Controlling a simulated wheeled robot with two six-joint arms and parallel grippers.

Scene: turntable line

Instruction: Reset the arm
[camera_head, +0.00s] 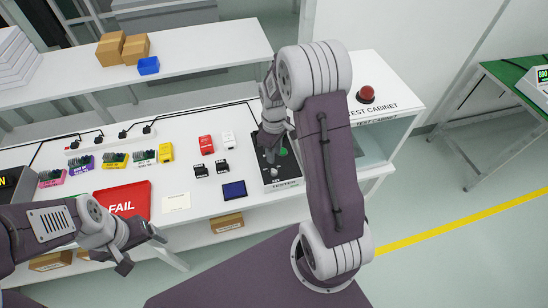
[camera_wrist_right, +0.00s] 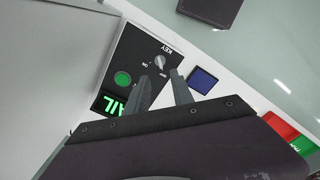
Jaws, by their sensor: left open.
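My right arm reaches over the white bench, and its gripper (camera_head: 272,148) hangs above the black tester box (camera_head: 283,172). In the right wrist view my right gripper (camera_wrist_right: 160,76) has its two fingers apart with nothing between them. The tester's key knob (camera_wrist_right: 159,61) is just beyond the fingertips, apart or touching I cannot tell. A green button (camera_wrist_right: 122,78) and a lit green display (camera_wrist_right: 107,104), partly hidden, are beside the left finger. My left gripper (camera_head: 143,252) is open and empty, in front of the bench's front edge.
A red FAIL tray (camera_head: 122,197), a blue-screened device (camera_head: 234,190), small boards (camera_head: 84,163) and red and white parts lie on the bench. The test cabinet (camera_head: 390,98) with a red button (camera_head: 366,94) stands right of my right arm. Cardboard boxes (camera_head: 123,48) sit on the rear table.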

